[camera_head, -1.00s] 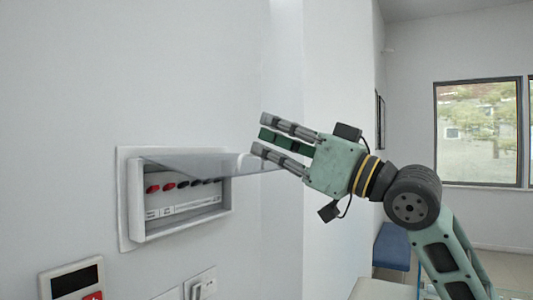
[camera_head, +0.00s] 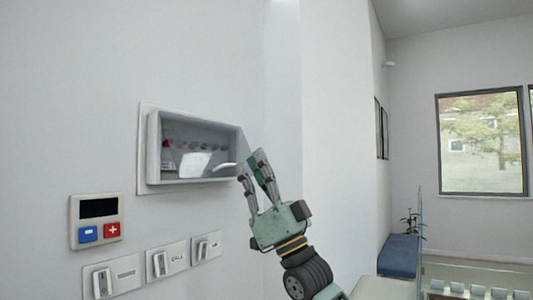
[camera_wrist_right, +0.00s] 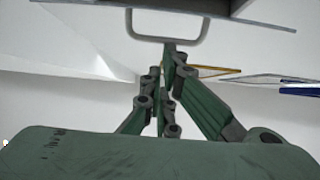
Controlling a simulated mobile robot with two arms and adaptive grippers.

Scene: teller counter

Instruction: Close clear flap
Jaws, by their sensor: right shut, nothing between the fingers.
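The clear flap (camera_head: 195,161) belongs to a grey wall box (camera_head: 153,150) and now hangs down across its front. The switches behind it look dim, and a pale reflection lies on it. I cannot tell whether it sits flush. A small handle (camera_head: 227,165) shows at its right side; a pale loop handle (camera_wrist_right: 167,38) also shows in the right wrist view, below a grey edge. My right gripper (camera_head: 250,163) is shut and empty, fingers pointing up beside the box's lower right corner. I cannot tell whether it touches the flap. My left gripper is out of view.
A keypad (camera_head: 97,220) with blue and red buttons is on the wall at lower left. Several switch plates (camera_head: 159,262) line the wall below the box. The wall to the right of the box is bare. A blue bench (camera_head: 400,252) stands farther back.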

